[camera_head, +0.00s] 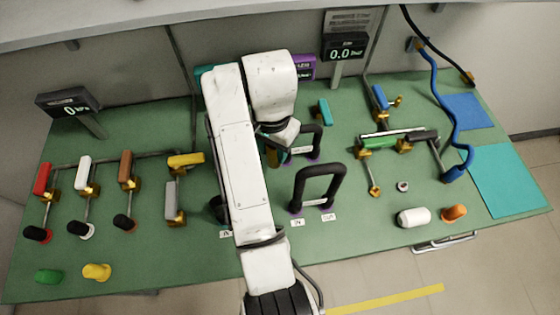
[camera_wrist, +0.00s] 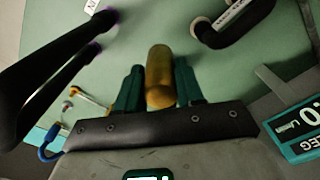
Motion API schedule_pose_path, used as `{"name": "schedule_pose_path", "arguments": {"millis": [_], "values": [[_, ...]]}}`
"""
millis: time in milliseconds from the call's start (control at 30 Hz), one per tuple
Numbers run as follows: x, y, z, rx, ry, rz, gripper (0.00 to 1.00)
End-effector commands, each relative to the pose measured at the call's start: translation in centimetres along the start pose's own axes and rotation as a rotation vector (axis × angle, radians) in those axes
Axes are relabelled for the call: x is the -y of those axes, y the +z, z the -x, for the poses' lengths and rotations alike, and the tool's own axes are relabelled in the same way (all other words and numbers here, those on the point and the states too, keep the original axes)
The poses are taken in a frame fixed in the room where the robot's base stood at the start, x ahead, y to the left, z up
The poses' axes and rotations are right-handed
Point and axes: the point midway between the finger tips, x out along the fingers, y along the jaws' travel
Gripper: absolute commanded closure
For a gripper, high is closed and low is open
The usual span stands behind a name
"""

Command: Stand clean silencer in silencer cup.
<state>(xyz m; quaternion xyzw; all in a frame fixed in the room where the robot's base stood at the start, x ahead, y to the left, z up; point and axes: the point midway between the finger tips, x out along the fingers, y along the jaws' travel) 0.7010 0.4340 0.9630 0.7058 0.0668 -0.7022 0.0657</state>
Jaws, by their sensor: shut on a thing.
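My gripper (camera_wrist: 158,78) is shut on a brass-coloured cylinder with a rounded end, which looks like the silencer (camera_wrist: 159,70). The cylinder lies between the two teal fingers in the wrist view. In the head view, my gripper (camera_head: 273,152) is over the back middle of the green bench, partly hidden by my arm. Some brass colour shows beside it there. A dark cup-like holder (camera_head: 216,206) stands left of my arm, partly covered by it. I cannot tell for sure that it is the silencer cup.
Two black handle-shaped loops (camera_head: 319,185) stand close to my gripper. A valve row (camera_head: 125,170) is at left, and a pipe assembly (camera_head: 385,142) with a blue hose (camera_head: 443,100) at right. White (camera_head: 413,217) and orange (camera_head: 453,213) pieces lie front right. The front middle is fairly clear.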

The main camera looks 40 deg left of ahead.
Motion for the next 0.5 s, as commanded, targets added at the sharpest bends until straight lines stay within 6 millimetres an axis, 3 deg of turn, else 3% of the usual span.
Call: {"name": "schedule_pose_path", "arguments": {"millis": [200,500], "values": [[-0.1,0.1,-3.9,0.003,0.004,0.000,0.97],[-0.1,0.1,-7.0,0.003,0.003,0.000,0.97]]}}
